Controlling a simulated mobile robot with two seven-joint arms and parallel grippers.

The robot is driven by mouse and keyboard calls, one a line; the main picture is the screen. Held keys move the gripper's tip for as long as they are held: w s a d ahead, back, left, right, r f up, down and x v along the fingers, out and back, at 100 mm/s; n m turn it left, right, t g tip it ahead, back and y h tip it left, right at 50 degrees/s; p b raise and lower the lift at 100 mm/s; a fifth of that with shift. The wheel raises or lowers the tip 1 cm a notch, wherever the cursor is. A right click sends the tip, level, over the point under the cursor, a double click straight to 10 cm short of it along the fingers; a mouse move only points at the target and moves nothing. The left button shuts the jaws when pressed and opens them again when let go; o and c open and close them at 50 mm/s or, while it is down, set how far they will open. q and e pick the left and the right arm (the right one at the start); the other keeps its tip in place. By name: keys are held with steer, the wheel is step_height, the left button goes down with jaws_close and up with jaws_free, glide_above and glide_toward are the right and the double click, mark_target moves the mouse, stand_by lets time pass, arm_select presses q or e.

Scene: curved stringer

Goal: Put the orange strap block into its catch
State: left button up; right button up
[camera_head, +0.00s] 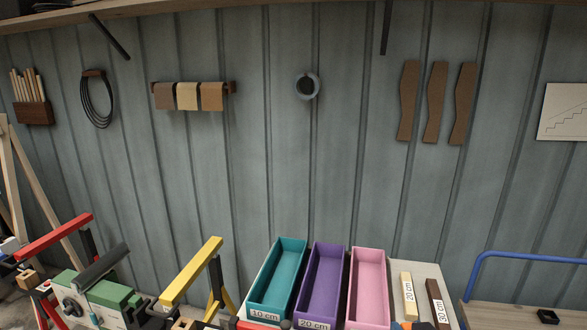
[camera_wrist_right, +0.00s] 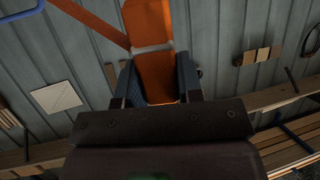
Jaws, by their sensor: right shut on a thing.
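In the right wrist view my right gripper (camera_wrist_right: 158,82) is shut on the orange strap block (camera_wrist_right: 155,62), which sits between the two dark blue finger pads. A pale band crosses the block. An orange strap (camera_wrist_right: 97,22) runs from near the block to the upper left of that view. At the bottom edge of the head view a small bit of orange and blue shows, too cut off to identify. I cannot make out the catch in either view. My left gripper is not in view.
Teal (camera_head: 280,279), purple (camera_head: 323,285) and pink (camera_head: 368,288) bins stand at the bottom centre, with labelled wood pieces (camera_head: 409,296) to their right. A yellow-topped trestle (camera_head: 192,271) and a green-and-white device (camera_head: 100,297) stand at the left. A blue rail (camera_head: 525,257) stands at the right.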

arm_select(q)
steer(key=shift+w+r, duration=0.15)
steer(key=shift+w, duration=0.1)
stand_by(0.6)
